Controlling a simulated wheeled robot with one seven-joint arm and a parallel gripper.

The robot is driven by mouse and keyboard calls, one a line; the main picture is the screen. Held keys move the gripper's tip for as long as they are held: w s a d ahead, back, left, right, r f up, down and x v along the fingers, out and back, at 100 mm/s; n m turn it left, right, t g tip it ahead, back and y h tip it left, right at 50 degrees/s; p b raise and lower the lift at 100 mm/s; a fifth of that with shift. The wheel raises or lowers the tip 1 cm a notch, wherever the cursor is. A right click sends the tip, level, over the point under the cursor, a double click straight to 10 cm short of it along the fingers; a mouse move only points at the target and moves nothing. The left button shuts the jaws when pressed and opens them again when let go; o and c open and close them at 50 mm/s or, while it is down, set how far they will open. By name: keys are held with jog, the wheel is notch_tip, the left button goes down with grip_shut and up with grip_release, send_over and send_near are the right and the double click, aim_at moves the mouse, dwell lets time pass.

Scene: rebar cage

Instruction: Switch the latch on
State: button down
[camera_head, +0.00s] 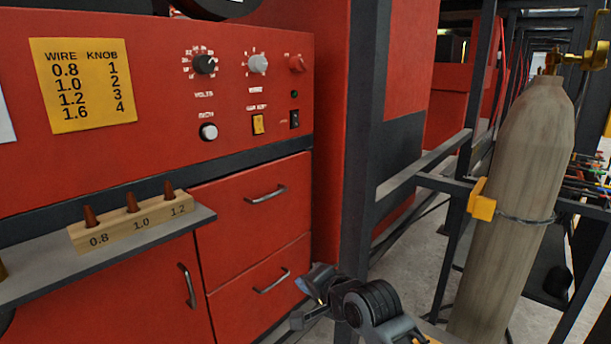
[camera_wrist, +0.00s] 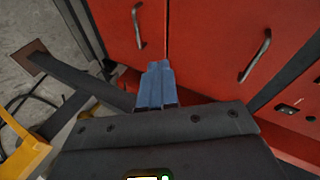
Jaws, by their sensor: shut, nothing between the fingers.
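The red machine's control panel (camera_head: 150,95) carries a yellow rocker switch (camera_head: 258,124) and a small black switch (camera_head: 295,119) at its lower right. I cannot read a label that says which of them is the latch, and their positions are too small to tell. My gripper (camera_head: 318,282) is low in front of the drawers, below the panel and apart from the switches. In the wrist view my gripper (camera_wrist: 157,68) has its blue fingers together and empty, in front of the red drawer fronts. A panel edge with a small dark fitting (camera_wrist: 288,109) shows at the right there.
Drawer handles (camera_head: 266,194) stick out below the panel. A shelf (camera_head: 110,255) with a wooden block (camera_head: 130,221) and several pegs juts out at left. A dark post (camera_head: 361,150) and a gas cylinder (camera_head: 517,190) stand at right. Knobs (camera_head: 205,65) sit above the switches.

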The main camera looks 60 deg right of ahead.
aim_at(297, 124)
jog(key=w+d+r+m+b, duration=0.1)
jog(key=w+d+r+m, duration=0.2)
jog(key=d+r+m, duration=0.5)
jog(key=w+d+r+m+b, duration=0.1)
jog(key=w+d+r+m, duration=0.1)
jog(key=d+r+m, duration=0.5)
jog(key=s+d+r+m+t+y, duration=0.1)
jog(key=d+r, duration=0.3)
jog(key=r, duration=0.5)
jog(key=s+d+r+m+y, duration=0.2)
jog(key=d+r, duration=0.3)
jog(key=r, duration=0.4)
jog(key=shift+s+t+b, duration=0.3)
jog(key=shift+s+t, duration=0.05)
jog(key=shift+t, duration=0.05)
jog(key=shift+w, duration=0.1)
jog(key=x, duration=0.4)
jog(key=p+x, duration=0.1)
jog(key=x, duration=0.4)
jog(key=r+p+x, duration=0.1)
jog(key=x, duration=0.3)
jog(key=shift+w+f, duration=0.1)
jog(key=shift+w, duration=0.45)
jog(key=shift+w, duration=0.1)
jog(key=shift+w+p, duration=0.1)
jog(key=shift+p, duration=0.2)
